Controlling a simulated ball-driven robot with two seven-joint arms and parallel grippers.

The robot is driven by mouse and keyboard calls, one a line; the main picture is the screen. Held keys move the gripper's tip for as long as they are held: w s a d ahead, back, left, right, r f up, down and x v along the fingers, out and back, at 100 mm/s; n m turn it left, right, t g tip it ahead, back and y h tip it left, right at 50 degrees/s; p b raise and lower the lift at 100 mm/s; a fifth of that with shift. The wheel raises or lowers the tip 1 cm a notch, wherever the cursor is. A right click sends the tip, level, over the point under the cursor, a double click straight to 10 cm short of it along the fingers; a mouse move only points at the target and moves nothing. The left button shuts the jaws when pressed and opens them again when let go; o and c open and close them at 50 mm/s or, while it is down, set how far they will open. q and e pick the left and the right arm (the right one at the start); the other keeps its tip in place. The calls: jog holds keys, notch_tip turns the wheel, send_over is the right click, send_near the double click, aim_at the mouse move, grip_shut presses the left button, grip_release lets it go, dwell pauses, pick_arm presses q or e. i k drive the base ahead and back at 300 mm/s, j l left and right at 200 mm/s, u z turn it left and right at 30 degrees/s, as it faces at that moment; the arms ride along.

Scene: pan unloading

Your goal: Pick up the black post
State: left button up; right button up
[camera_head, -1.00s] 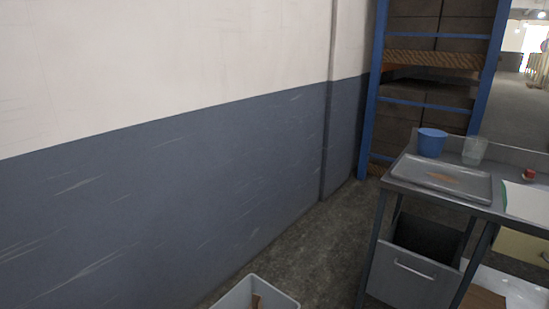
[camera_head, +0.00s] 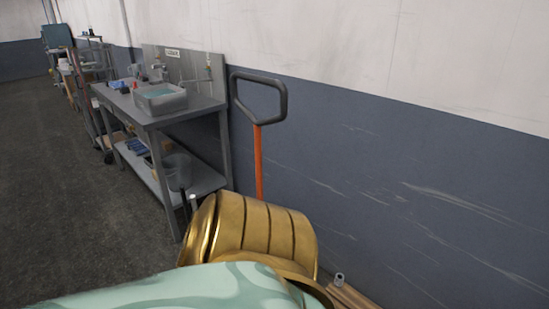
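I cannot pick out the black post with certainty. A thin dark upright piece (camera_head: 185,204) shows beside the sink bench's right front, its lower end hidden by the gold and pale green shape in the foreground. A tool with a black loop handle (camera_head: 259,97) and an orange shaft (camera_head: 258,160) stands against the wall; its lower end is hidden too. Neither of my grippers is in view.
A metal bench (camera_head: 205,112) with a grey sink (camera_head: 160,99) stands against the wall at left; a clear bucket (camera_head: 178,171) is on its lower shelf. Wooden strips (camera_head: 350,297) lie at the wall's foot. The dark floor (camera_head: 60,190) at left is clear.

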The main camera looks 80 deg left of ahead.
aim_at(181, 187)
jog(key=u, duration=3.45)
jog(key=z, duration=2.15)
jog(key=u, duration=2.15)
jog(key=i+j+z, duration=0.1)
jog(key=z, duration=0.35)
jog(key=i+j+z, duration=0.2)
jog(key=z, duration=0.25)
